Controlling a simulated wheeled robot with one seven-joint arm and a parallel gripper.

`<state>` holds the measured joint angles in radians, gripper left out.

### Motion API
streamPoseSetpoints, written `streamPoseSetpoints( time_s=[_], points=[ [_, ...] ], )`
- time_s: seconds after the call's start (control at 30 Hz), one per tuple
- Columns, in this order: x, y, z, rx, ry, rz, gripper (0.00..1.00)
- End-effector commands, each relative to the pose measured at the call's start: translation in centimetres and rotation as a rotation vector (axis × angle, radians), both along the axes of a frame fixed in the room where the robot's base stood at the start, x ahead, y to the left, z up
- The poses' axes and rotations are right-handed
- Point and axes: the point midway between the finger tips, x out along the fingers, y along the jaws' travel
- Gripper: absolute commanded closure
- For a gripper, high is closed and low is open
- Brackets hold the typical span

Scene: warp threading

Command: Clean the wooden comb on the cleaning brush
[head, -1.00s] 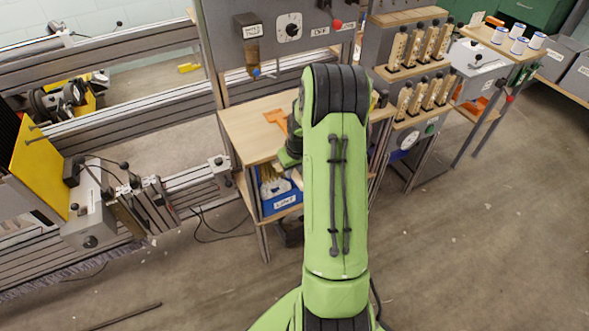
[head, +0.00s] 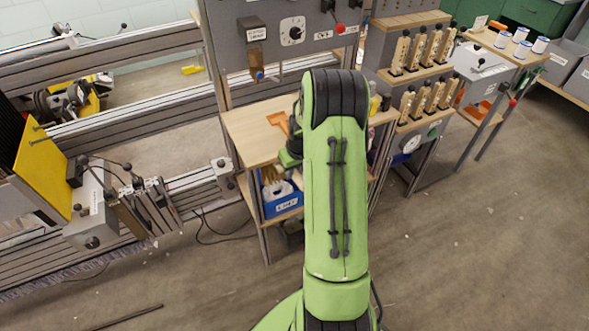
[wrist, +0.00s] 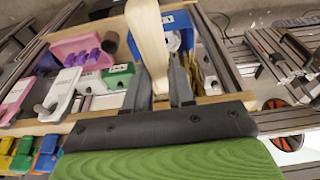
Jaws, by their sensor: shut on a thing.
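In the wrist view, my gripper (wrist: 160,88) is shut on a pale wooden piece, taken to be the wooden comb (wrist: 150,42). It sticks out past the fingertips toward the top of the picture. No teeth can be made out. It is held over a shelf with bins. In the head view, my green arm hides the gripper and the comb. I cannot pick out the cleaning brush for certain in either view.
A blue bin (head: 284,206) stands on the shelf under a wooden worktop (head: 248,132) with an orange tool (head: 278,121). The wrist view shows a pink bin (wrist: 67,48) with purple pieces. A machine with a yellow plate (head: 42,172) stands left. Floor at right is clear.

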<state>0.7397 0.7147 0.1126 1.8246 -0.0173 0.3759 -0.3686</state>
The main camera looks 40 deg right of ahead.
Motion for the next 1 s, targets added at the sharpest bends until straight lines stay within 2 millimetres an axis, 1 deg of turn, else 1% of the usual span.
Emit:
streamPoseSetpoints(
  time_s=[0.17, 0.23, 0.47, 0.63, 0.83, 1.0],
  points=[
    [0.1, -0.1, 0.0, -0.002, -0.004, 0.000, 1.00],
    [0.1, 0.0, -0.4, -0.002, -0.005, 0.000, 1.00],
    [0.0, 0.0, -3.4, 0.000, -0.004, 0.001, 1.00],
    [0.0, 0.0, -4.0, -0.001, -0.004, 0.001, 1.00],
    [0.1, 0.0, -6.4, -0.001, -0.002, 0.001, 1.00],
    [0.1, 0.0, -7.0, -0.001, -0.004, 0.001, 1.00]
  ],
)
